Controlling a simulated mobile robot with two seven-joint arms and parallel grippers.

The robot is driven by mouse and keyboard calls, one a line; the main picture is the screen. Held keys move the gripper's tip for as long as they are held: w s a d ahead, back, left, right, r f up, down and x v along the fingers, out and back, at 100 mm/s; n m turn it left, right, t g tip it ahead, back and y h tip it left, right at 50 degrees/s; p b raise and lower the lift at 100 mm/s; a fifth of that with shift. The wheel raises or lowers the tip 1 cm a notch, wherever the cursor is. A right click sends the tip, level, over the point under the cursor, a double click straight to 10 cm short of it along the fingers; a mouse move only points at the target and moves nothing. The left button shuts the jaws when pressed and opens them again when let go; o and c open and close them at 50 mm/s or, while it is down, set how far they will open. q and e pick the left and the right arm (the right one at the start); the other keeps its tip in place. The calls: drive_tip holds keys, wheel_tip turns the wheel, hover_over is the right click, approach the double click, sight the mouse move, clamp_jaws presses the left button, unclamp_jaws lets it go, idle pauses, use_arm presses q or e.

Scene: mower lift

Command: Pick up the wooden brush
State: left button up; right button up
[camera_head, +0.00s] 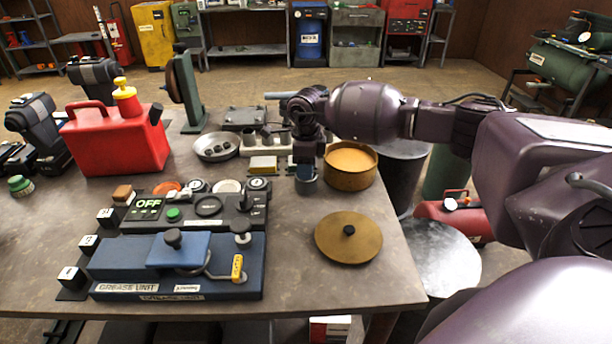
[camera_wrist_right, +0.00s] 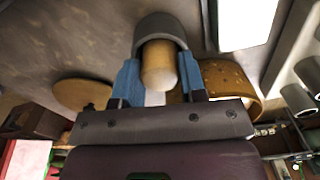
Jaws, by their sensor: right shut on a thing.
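The wooden brush (camera_wrist_right: 160,66) shows in the right wrist view as a pale, round-ended wooden handle, with its other end inside a dark grey cup (camera_wrist_right: 160,24). In the head view the small blue-grey cup (camera_head: 306,184) stands on the workbench, right under my right gripper (camera_head: 306,165). My right gripper also shows in the right wrist view (camera_wrist_right: 159,80), its two blue fingers on either side of the handle and shut on it. The gripper hides the brush in the head view, and the brush's far end is hidden in the cup. My left gripper is not in view.
A round wooden container (camera_head: 350,180) stands close right of the cup. A brass lid (camera_head: 348,240) lies in front. Yellow-and-white blocks (camera_head: 262,165) and a metal bowl (camera_head: 216,148) are to the left. The blue grease unit (camera_head: 170,268) and red can (camera_head: 115,140) fill the left side.

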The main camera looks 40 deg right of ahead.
drive_tip(key=shift+r, duration=0.15)
wheel_tip(320, 180, up, 20)
idle(0.4)
